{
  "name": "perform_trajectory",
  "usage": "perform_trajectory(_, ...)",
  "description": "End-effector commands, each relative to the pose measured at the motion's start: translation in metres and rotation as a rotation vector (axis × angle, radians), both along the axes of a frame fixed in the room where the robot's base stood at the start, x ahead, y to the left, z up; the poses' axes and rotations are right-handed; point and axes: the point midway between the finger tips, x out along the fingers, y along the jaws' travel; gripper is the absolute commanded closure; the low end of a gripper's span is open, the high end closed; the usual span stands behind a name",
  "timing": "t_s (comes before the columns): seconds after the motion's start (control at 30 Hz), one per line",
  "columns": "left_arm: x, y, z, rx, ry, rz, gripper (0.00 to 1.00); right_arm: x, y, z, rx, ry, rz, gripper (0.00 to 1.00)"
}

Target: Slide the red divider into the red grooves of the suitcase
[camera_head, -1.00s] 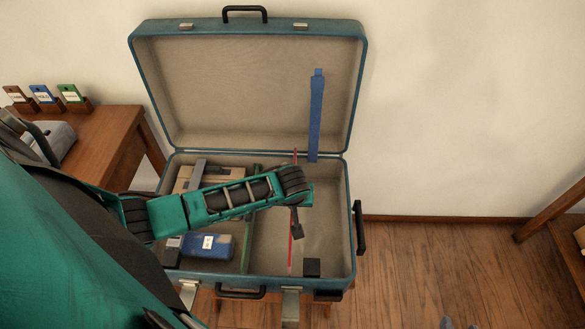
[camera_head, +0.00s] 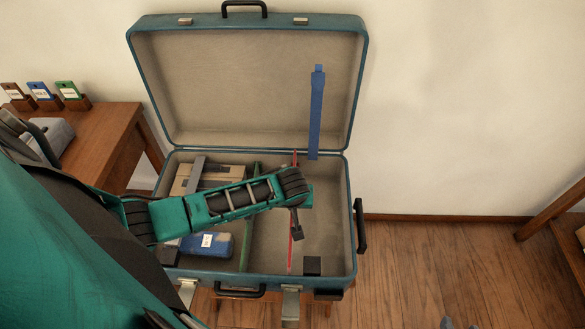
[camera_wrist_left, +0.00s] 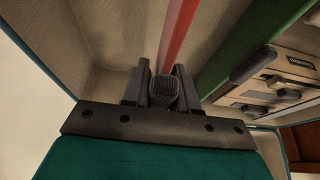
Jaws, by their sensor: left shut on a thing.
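The open teal suitcase (camera_head: 352,235) lies with its lid (camera_head: 215,85) raised against the wall. The thin red divider (camera_head: 291,252) stands edge-on in its base, right of the green divider (camera_head: 256,170), running front to back. My left gripper (camera_head: 297,228) is above the right half of the base, mostly hidden by its own wrist. In the left wrist view, the gripper (camera_wrist_left: 163,88) is shut on a dark grip on the red divider (camera_wrist_left: 180,30). The red grooves cannot be made out, nor whether the divider's ends sit in them.
A blue divider (camera_head: 316,115) leans upright at the lid's right. A blue packet (camera_head: 208,243) and a tan box (camera_head: 222,178) lie in the left compartment. A small dark block (camera_head: 312,266) is at the front right. A wooden side table (camera_head: 110,130) stands left.

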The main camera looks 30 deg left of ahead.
Motion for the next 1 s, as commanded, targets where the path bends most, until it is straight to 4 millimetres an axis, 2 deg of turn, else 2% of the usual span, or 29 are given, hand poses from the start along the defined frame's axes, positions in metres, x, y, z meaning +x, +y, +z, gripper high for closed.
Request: perform_trajectory(1.0,0.000,0.000,-0.026,-0.001,0.000,0.000,1.00,0.000,0.000,-0.018,-0.002,0.001,0.003,0.57)
